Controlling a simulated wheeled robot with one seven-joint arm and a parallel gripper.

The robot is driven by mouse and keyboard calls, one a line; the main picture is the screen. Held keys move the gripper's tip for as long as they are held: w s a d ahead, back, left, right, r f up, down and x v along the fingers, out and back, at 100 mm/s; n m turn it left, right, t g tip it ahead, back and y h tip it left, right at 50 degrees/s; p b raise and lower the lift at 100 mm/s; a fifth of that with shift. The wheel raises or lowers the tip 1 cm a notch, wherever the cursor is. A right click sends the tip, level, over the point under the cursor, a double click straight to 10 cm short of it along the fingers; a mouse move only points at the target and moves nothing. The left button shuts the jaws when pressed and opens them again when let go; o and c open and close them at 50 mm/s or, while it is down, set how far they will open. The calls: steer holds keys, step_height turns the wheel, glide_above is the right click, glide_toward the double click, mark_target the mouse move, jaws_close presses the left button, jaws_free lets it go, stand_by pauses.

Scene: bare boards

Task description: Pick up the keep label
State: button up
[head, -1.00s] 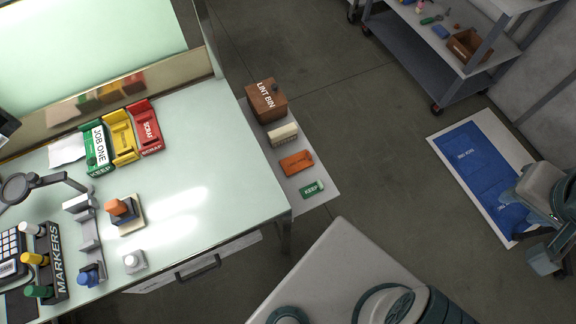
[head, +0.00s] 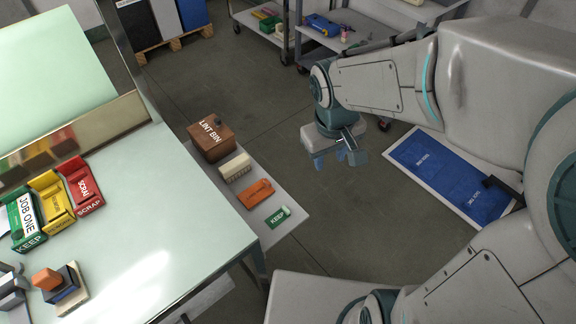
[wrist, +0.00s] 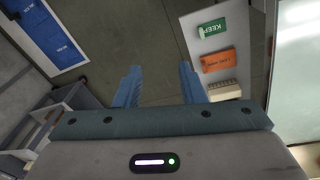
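The keep label (head: 278,217) is a small green piece with white KEEP lettering and a whitish end. It lies at the near end of a grey side shelf (head: 290,232) beside the workbench. It also shows in the wrist view (wrist: 212,29), at upper right. My gripper (head: 343,158) hangs above the floor, to the right of the shelf and apart from the label. In the wrist view its two blue fingers (wrist: 160,84) are spread with only floor between them. A larger green holder marked KEEP (head: 27,230) stands on the bench at left.
On the same shelf are an orange piece (head: 256,193), a cream brush-like block (head: 235,167) and a brown lint bin (head: 211,138). The workbench (head: 150,215) edges the shelf on the left. A blue floor mat (head: 450,172) lies right. Floor between shelf and mat is clear.

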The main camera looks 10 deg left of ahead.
steer(key=a+f+n+g+b, duration=0.1)
steer(key=a+f+n+b, duration=0.25)
steer(key=a+f, duration=0.7)
steer(key=b, duration=0.2)
glide_above(287, 210)
steer(key=f, duration=0.8)
steer(key=shift+a+f, duration=0.15)
steer(key=shift+a, duration=0.1)
steer(key=f, duration=0.4)
steer(key=f+b, duration=0.1)
steer(key=f, duration=0.1)
steer(key=shift+d+f, duration=0.2)
steer(key=shift+d, duration=0.1)
jaws_close()
